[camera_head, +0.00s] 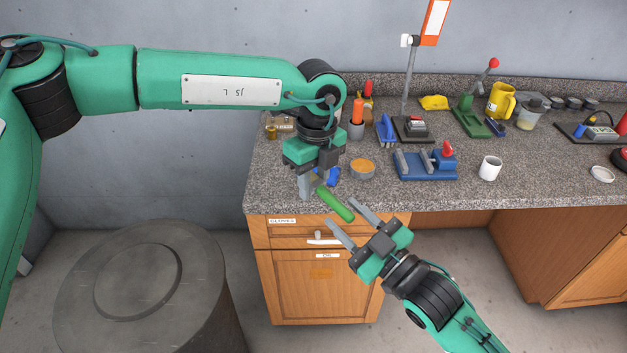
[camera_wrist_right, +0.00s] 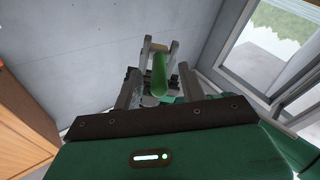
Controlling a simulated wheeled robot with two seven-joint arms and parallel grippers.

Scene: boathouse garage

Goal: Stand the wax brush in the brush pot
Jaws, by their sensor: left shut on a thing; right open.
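My left gripper (camera_head: 315,188) is shut on the wax brush, whose green handle (camera_head: 335,203) slants down to the right in front of the counter edge. In the right wrist view the green handle (camera_wrist_right: 160,75) points toward me between the open fingers (camera_wrist_right: 158,92), with a gap to each.
A large grey drum (camera_head: 205,300) stands at lower left.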

